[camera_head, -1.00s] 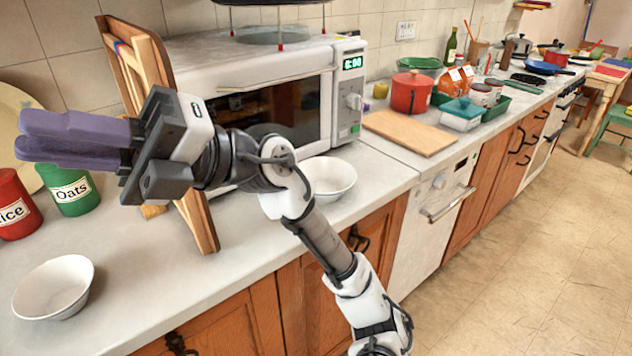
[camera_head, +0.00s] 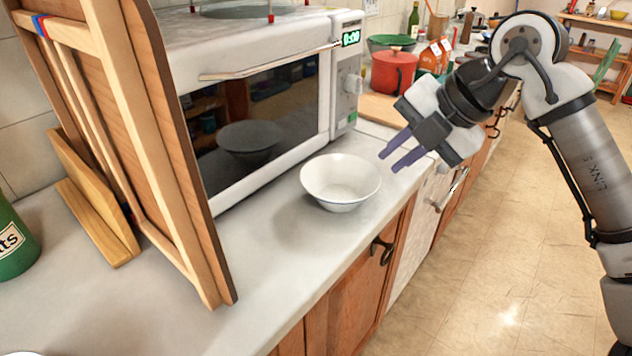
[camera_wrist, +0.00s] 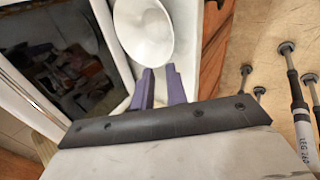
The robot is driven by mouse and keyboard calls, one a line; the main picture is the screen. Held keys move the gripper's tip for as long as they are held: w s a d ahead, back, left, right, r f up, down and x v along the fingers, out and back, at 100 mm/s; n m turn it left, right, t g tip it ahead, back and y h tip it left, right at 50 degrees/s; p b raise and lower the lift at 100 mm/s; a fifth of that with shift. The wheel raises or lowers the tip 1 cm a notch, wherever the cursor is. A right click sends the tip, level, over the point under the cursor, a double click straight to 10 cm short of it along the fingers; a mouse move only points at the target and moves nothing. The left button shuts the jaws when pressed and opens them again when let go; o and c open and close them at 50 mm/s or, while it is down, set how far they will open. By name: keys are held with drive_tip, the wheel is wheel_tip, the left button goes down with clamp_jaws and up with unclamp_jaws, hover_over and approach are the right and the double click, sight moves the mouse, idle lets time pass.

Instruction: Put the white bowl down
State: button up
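A white bowl (camera_head: 340,182) stands upright on the counter (camera_head: 262,262), in front of the microwave and near the counter's front edge. The wrist view also shows the bowl (camera_wrist: 146,30), just beyond the fingertips. My gripper (camera_head: 386,162) is to the right of the bowl, with its two purple fingers pointing toward it. In the wrist view the fingers (camera_wrist: 158,82) are apart with an empty gap between them. They look close to the rim, but I see no clear contact. A sliver of a second white bowl (camera_head: 22,353) shows at the lower left edge.
The microwave (camera_head: 262,110) stands behind the bowl. A wooden rack (camera_head: 150,150) stands upright to its left, and a green oats tin (camera_head: 12,240) is at the far left. A red pot (camera_head: 393,72) is farther back. The counter in front of the rack is clear.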

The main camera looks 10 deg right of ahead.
sight(372, 190)
drive_tip(key=shift+m+h, duration=0.4)
drive_tip(key=shift+m, duration=0.1)
drive_tip(key=f, duration=0.2)
drive_tip(key=w+f, duration=0.1)
drive_tip(key=f, duration=0.1)
drive_tip(key=w+f, duration=0.1)
drive_tip(key=f, duration=0.1)
drive_tip(key=shift+w+a+f, duration=0.2)
drive_tip(key=shift+a+f, duration=0.05)
drive_tip(key=shift+f, duration=0.1)
drive_tip(key=shift+p+x, duration=0.95)
drive_tip(key=shift+x, duration=2.2)
clamp_jaws()
drive_tip(key=shift+r, duration=0.1)
